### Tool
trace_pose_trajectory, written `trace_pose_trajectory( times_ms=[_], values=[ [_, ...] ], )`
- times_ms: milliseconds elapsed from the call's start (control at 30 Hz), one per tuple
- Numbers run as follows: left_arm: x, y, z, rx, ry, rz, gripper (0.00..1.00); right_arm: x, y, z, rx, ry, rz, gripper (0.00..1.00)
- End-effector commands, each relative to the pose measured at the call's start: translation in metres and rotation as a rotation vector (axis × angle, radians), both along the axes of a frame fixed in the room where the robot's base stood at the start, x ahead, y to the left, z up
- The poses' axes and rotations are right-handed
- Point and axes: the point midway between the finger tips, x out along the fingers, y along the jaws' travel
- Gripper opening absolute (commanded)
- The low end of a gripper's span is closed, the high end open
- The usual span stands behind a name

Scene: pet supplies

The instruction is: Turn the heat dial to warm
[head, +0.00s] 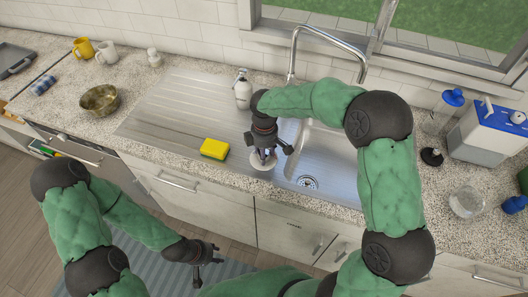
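I cannot make out a marked heat dial in the head view. A small white round thing (262,165) sits at the left edge of the sink; no markings can be read on it. My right gripper (262,157) points down just over it and partly hides it. Whether its fingers touch or grip it cannot be told. My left gripper (208,269) is low in front of the cabinets, away from the counter, with its fingers apart and nothing between them.
A yellow sponge (214,149) and a white bottle (242,92) stand near the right gripper. The sink (325,155) and its tap (330,35) are beside it. A brass bowl (100,100) is at left. A blue-and-white box (485,135) and glass jar (467,201) are at right.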

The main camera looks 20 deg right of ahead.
Motion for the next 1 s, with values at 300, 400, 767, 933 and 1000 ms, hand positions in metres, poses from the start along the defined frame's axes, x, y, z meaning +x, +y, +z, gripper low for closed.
trace_pose_trajectory(
  times_ms=[300,400,767,933,1000],
  values=[
    [0.0,0.0,0.008,0.0,0.0,0.0,0.4,-0.004,-0.002,-0.001,-0.006,0.011,-0.223,0.12],
    [0.0,0.0,0.01,0.0,0.0,0.0,0.4,-0.005,-0.001,-0.002,-0.006,0.012,-0.317,0.12],
    [0.0,0.0,0.013,0.0,0.0,0.0,0.4,-0.007,0.0,-0.003,-0.008,0.013,-0.651,0.12],
    [0.0,0.0,0.014,0.0,0.0,0.0,0.4,-0.007,0.0,-0.004,-0.01,0.014,-0.782,0.12],
    [0.0,0.0,0.014,0.0,0.0,0.0,0.4,-0.007,0.001,-0.004,-0.01,0.014,-0.828,0.12]
  ],
)
